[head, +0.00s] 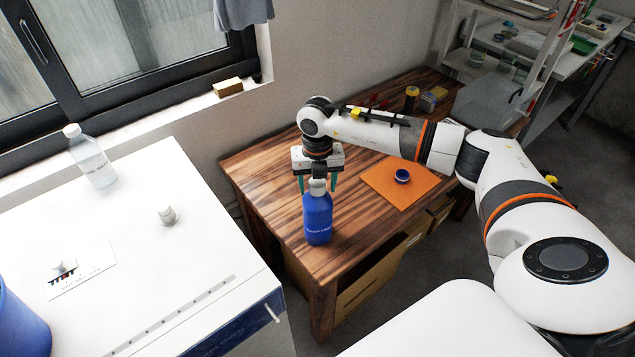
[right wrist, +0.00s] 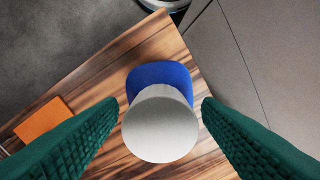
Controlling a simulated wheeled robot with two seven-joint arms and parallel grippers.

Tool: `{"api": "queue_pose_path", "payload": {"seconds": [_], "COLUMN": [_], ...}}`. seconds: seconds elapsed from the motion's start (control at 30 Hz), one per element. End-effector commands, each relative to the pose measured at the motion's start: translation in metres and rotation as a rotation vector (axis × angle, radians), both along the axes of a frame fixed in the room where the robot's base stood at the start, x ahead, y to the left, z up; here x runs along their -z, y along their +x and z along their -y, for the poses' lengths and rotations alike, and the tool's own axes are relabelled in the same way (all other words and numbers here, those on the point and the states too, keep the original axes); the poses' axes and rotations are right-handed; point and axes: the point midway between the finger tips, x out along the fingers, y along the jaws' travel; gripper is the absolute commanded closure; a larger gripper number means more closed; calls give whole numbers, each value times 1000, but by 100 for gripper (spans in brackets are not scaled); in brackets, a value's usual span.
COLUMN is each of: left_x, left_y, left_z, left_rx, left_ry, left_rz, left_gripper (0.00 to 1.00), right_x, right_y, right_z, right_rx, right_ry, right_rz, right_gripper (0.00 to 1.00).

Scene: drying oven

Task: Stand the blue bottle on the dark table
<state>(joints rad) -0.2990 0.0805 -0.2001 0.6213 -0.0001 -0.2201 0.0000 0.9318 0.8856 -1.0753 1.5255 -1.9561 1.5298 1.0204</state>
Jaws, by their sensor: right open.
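The blue bottle (head: 318,220) with a pale grey cap stands upright on the dark wooden table (head: 260,190), near its front left corner. In the right wrist view the cap of the bottle (right wrist: 160,125) is seen from above, with the blue shoulder (right wrist: 158,76) behind it. My right gripper (head: 317,184) is above the bottle, pointing down. Its green fingers are open on either side of the cap, with gaps showing in the right wrist view (right wrist: 160,125). My left gripper is not in view.
An orange mat (head: 385,188) with a small blue lid-like object (head: 402,176) lies to the right on the table. The white oven top (head: 130,260) at left holds a clear bottle (head: 95,165) and a small white knob (head: 168,215).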

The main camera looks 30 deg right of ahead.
Motion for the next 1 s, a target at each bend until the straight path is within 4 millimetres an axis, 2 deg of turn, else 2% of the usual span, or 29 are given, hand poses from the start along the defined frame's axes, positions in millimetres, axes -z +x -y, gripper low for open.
{"api": "queue_pose_path", "payload": {"seconds": [0.17, 0.4, 0.6, 0.8, 1.0], "left_x": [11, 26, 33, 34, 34], "left_y": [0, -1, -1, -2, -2], "left_z": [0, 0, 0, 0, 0], "left_rx": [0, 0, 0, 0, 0], "left_ry": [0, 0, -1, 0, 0], "left_rz": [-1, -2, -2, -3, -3], "left_gripper": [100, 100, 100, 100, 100], "right_x": [-24, -77, -109, -120, -120], "right_y": [1, 1, 1, 0, 0], "right_z": [0, 0, 0, 0, 0], "right_rx": [-1, -1, 0, 0, 0], "right_ry": [0, 1, 0, 0, 0], "right_rz": [6, 7, 6, 1, 1], "right_gripper": [41, 41, 41, 41, 41]}}
